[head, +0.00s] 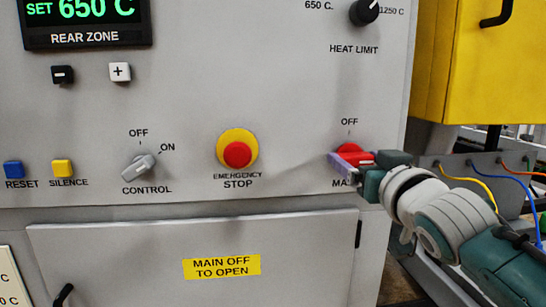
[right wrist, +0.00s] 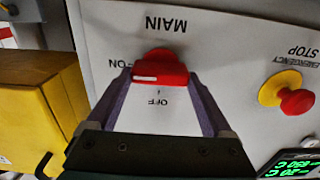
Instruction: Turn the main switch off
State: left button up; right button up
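The main switch (head: 352,155) is a red rotary knob on the grey panel, under an OFF label. In the right wrist view, the knob (right wrist: 160,68) has its white mark at the end beside the ON label, and OFF is a quarter turn away. My right gripper (head: 356,164) is at the knob, partly covering it and the MAIN label in the head view. Its purple fingers (right wrist: 160,76) stand apart on either side of the knob, close to its ends. I cannot tell whether they touch it. My left gripper is not in view.
The emergency stop (head: 237,154) is left of the main switch, with the control switch (head: 138,168) further left. Below is a door labelled "MAIN OFF TO OPEN" (head: 100,262). A yellow cabinet (head: 465,75) and cables (head: 470,205) are at the right.

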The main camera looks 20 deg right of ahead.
jog(key=c, duration=0.7)
jog(key=shift+o, duration=0.2)
jog(key=shift+n, duration=0.3)
jog(key=n, duration=0.3)
jog(key=shift+a, duration=0.1)
jog(key=n, duration=0.9)
jog(key=shift+w+a+f, duration=0.1)
jog(key=shift+a+f, duration=0.05)
jog(key=shift+n, duration=2.7)
jog(key=o, duration=1.1)
jog(key=shift+f, duration=0.1)
